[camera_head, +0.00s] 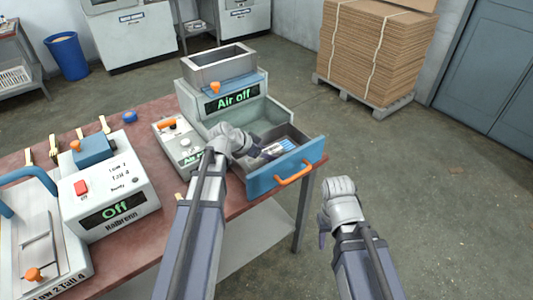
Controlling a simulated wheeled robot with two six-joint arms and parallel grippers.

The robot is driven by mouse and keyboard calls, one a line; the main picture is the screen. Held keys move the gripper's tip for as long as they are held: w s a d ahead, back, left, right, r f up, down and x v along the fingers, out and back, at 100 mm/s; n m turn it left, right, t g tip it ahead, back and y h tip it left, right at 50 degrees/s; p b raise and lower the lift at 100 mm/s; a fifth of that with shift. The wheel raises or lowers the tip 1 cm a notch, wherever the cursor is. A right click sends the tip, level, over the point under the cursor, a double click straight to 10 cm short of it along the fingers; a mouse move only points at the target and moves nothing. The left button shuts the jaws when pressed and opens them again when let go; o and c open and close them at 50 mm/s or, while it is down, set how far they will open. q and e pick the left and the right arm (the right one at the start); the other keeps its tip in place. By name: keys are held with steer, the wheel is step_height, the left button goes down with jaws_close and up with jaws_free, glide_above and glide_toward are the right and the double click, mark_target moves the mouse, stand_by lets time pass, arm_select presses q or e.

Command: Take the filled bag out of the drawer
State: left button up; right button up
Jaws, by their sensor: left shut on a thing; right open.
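The open drawer (312,147) has a blue front with an orange handle (295,175) and sticks out of the pale green machine (270,115). A small white and blue bag (277,149) lies low inside it; its contents are too small to tell. My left gripper (258,152) reaches over the drawer's left wall and is shut on the bag's left end, which the gripper partly hides. My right gripper (324,228) is open and empty, to the right of the table and below the drawer front, over the floor.
The machine has a grey hopper (220,67) and an "Air off" display (231,97). A control box (177,140) stands left of the drawer. A heat sealer marked "Off" (108,195) and several wooden spoons are further left on the red table (150,255).

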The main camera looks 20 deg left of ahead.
arm_select(q)
step_height(320, 180, up, 9)
steer(key=p, duration=0.8)
steer(key=shift+r+p, duration=0.15)
steer(key=shift+p, duration=0.2)
